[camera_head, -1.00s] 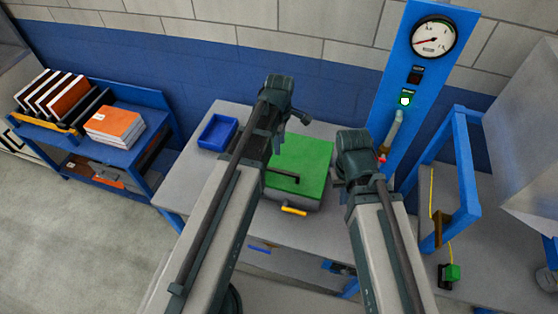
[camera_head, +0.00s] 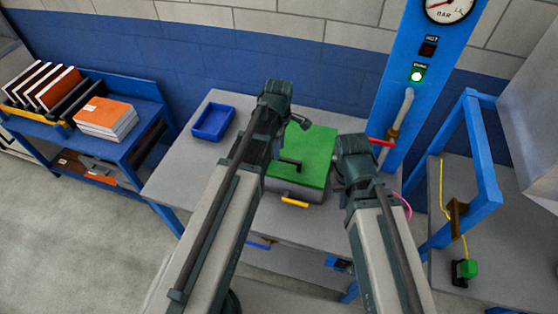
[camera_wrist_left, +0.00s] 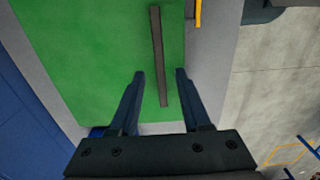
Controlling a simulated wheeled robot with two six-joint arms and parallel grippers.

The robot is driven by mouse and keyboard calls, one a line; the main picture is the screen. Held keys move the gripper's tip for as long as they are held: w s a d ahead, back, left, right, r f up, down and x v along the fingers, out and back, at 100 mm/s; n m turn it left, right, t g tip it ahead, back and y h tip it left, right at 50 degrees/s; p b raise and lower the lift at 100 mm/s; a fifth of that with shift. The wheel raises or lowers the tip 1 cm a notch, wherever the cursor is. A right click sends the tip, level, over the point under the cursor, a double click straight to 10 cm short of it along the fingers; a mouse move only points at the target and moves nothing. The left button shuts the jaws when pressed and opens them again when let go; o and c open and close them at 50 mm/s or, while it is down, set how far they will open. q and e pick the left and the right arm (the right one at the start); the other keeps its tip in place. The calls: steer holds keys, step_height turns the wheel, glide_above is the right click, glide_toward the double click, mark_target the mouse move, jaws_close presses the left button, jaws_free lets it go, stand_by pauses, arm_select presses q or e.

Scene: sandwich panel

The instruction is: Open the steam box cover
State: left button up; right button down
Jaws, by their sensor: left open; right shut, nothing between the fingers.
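The steam box stands on the grey table. Its flat green cover (camera_head: 315,150) is down, with a dark bar handle (camera_head: 290,163) on top and a yellow handle (camera_head: 295,202) at the front. My left gripper (camera_head: 300,122) is above the cover; its arm hides the cover's left part. In the left wrist view, the open fingers (camera_wrist_left: 160,74) point at the green cover (camera_wrist_left: 90,60), and the dark bar (camera_wrist_left: 157,40) runs between them. I cannot tell the height gap. My right gripper (camera_head: 353,165) is shut and empty at the box's right side, its fingertips mostly hidden.
A blue tray (camera_head: 213,122) sits at the table's back left. A blue frame (camera_head: 473,160) stands right, a blue shelf (camera_head: 95,130) with books left.

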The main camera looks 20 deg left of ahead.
arm_select(q)
step_height(320, 180, down, 3)
steer(key=shift+f+b, duration=0.2)
steer(key=shift+b, duration=0.95)
arm_select(e)
step_height(320, 180, down, 3)
steer(key=shift+f, duration=0.2)
arm_select(q)
jaws_close()
arm_select(e)
steer(key=shift+r, duration=0.1)
